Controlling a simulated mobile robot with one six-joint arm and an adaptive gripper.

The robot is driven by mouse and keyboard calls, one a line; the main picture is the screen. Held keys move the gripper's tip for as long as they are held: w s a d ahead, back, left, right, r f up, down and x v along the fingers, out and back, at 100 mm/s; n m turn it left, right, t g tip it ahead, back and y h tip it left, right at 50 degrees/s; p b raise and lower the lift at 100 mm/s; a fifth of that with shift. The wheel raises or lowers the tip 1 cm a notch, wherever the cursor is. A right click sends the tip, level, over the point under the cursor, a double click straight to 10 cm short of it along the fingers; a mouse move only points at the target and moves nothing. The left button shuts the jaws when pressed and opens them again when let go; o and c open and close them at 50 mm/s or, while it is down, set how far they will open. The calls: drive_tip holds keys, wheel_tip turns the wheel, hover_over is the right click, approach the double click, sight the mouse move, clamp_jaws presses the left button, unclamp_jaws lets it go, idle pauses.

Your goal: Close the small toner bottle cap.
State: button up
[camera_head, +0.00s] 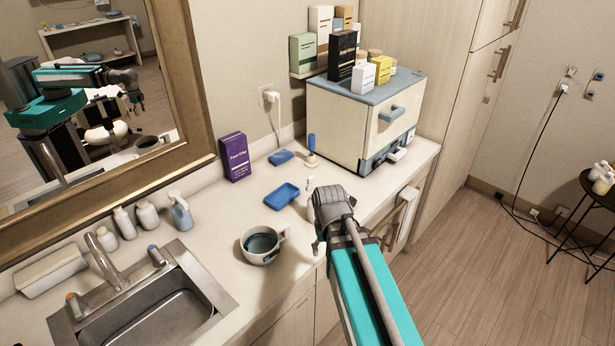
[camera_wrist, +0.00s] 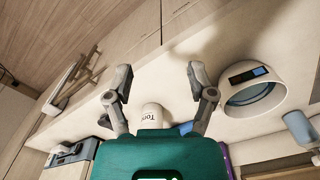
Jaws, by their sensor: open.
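The small toner bottle (camera_wrist: 152,115) is white with dark lettering, only partly legible. In the wrist view it stands between and beyond my open fingers, its lower part hidden by the teal wrist body. No contact with the fingers shows. In the head view a small pale piece (camera_head: 310,184) sticks up just behind my arm and may be its cap; the rest there is mostly hidden by my arm. Whether the cap is open or shut I cannot tell. My gripper (camera_head: 320,238), also in the wrist view (camera_wrist: 158,75), is open and empty over the counter's front part.
A wax warmer (camera_head: 261,245) stands left of my gripper. A purple box (camera_head: 234,157) stands near the wall, and a white cabinet (camera_head: 340,123) at the back right. The sink (camera_head: 160,300) is at the left front.

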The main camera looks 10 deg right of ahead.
drive_tip(key=w+d+r+p, duration=0.1)
drive_tip(key=w+r+p, duration=0.2)
drive_tip(key=w, duration=0.1)
wheel_tip(320, 180, up, 15)
drive_tip(key=n+p, duration=0.6)
drive_tip(key=p, duration=0.8)
hover_over(311, 177)
drive_tip(key=shift+f+n, duration=0.15)
drive_tip(key=shift+n, duration=0.15)
drive_tip(key=shift+f, duration=0.1)
wheel_tip(311, 177, down, 14)
drive_tip(key=b, duration=1.4)
drive_tip(key=shift+r, duration=0.2)
